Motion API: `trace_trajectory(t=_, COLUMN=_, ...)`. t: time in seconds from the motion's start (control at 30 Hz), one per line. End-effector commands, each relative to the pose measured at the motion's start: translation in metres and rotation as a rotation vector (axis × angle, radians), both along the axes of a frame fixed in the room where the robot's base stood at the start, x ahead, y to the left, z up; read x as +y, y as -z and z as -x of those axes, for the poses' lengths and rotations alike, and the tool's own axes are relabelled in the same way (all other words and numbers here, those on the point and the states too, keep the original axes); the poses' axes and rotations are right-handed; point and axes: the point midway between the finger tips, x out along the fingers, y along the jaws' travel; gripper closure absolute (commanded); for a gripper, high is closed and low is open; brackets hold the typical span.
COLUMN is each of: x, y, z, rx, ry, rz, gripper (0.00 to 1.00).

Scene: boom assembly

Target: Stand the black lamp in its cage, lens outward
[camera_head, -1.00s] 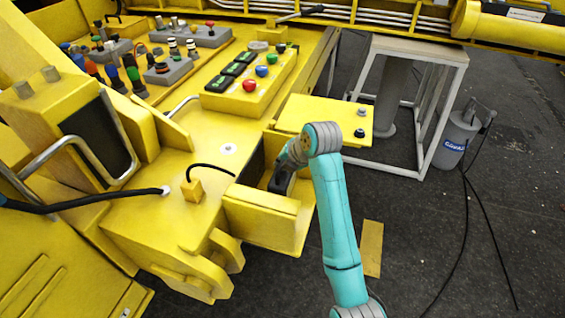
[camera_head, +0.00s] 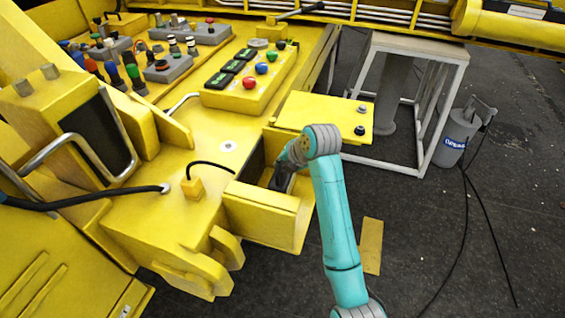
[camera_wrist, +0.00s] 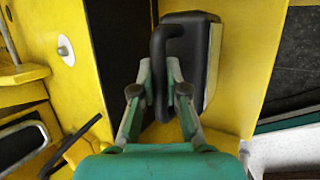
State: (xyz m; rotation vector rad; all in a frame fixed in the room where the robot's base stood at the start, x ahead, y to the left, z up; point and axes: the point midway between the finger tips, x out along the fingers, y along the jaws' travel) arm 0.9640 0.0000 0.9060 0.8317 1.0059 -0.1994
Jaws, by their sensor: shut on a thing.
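The black lamp (camera_wrist: 190,45) shows in the wrist view, with a curved black handle and a pale lens face along its right side. My gripper (camera_wrist: 160,92) is shut on the lamp's handle, one finger on each side of it. The lamp is inside or right at the yellow cage (camera_wrist: 245,60), whose walls stand around it. In the head view my gripper (camera_head: 284,177) reaches down into the open yellow cage (camera_head: 262,198). There the lamp is mostly hidden by my gripper and the cage wall. I cannot tell whether the lamp touches the cage floor.
A yellow lid-like plate (camera_head: 325,117) lies behind the cage. A yellow panel with coloured buttons (camera_head: 250,80) is at the back. A short black cable (camera_head: 210,166) rises from a small yellow block beside the cage. A white-framed stand (camera_head: 420,50) is behind right.

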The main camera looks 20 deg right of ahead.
Motion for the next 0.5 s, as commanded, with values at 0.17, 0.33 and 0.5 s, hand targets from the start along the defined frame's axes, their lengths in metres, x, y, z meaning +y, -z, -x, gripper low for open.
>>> trace_trajectory(t=0.17, x=0.0001, y=-0.0004, z=-0.0006, rx=-0.004, ry=0.0, rz=0.0, gripper=1.0)
trace_trajectory(t=0.33, x=0.0, y=0.0, z=-0.0006, rx=-0.003, ry=0.0, rz=0.0, gripper=1.0)
trace_trajectory(t=0.5, x=0.0, y=0.0005, z=-0.0003, rx=-0.003, ry=0.001, rz=0.0, gripper=0.58)
